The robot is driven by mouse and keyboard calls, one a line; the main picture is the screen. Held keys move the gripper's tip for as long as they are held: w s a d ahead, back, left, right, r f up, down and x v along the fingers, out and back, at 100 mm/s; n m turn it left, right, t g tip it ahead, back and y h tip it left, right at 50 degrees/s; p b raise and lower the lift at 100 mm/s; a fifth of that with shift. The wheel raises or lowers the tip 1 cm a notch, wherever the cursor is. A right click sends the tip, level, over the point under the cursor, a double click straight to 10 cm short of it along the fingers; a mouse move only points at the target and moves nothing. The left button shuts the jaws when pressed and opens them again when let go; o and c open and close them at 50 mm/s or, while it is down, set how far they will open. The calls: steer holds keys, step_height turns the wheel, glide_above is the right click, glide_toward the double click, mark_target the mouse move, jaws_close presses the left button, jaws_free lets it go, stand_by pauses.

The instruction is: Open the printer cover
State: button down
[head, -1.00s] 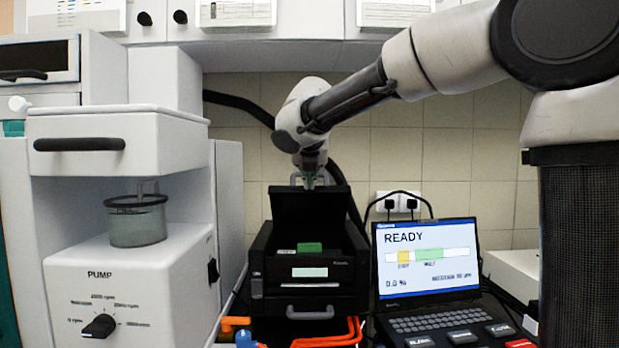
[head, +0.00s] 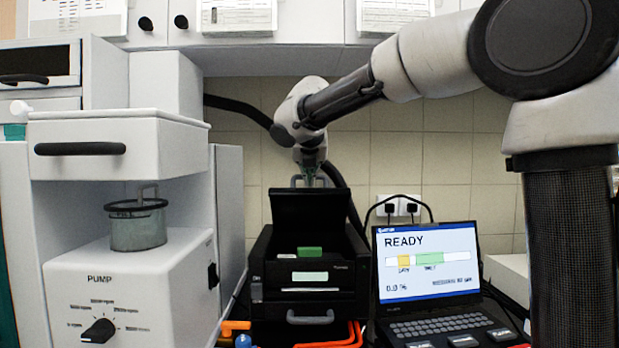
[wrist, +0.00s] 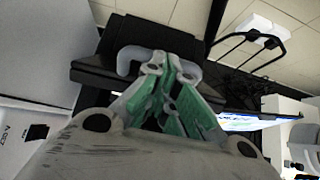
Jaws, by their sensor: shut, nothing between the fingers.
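The black printer (head: 310,285) stands in the middle of the head view. Its cover (head: 311,216) is raised and stands upright at a steep angle, with a green piece (head: 310,252) showing in the opening below. A grey handle (head: 297,180) is at the cover's top edge. My gripper (head: 310,182) is at that top edge, beside the handle. In the wrist view the gripper's green-padded fingers (wrist: 170,92) are shut with nothing held, close to the pale handle (wrist: 128,60). I cannot tell whether they touch it.
A white pump unit (head: 140,290) stands left of the printer. A laptop reading READY (head: 428,262) is on the right. Orange tubing (head: 340,343) lies in front. A black hose (head: 238,103) and tiled wall are behind, with cabinets above.

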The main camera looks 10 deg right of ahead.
steer(key=w+d+r, duration=0.2)
steer(key=w+r, duration=0.1)
steer(key=w, duration=0.8)
steer(key=shift+w+d+r, duration=0.15)
steer(key=shift+r, duration=0.15)
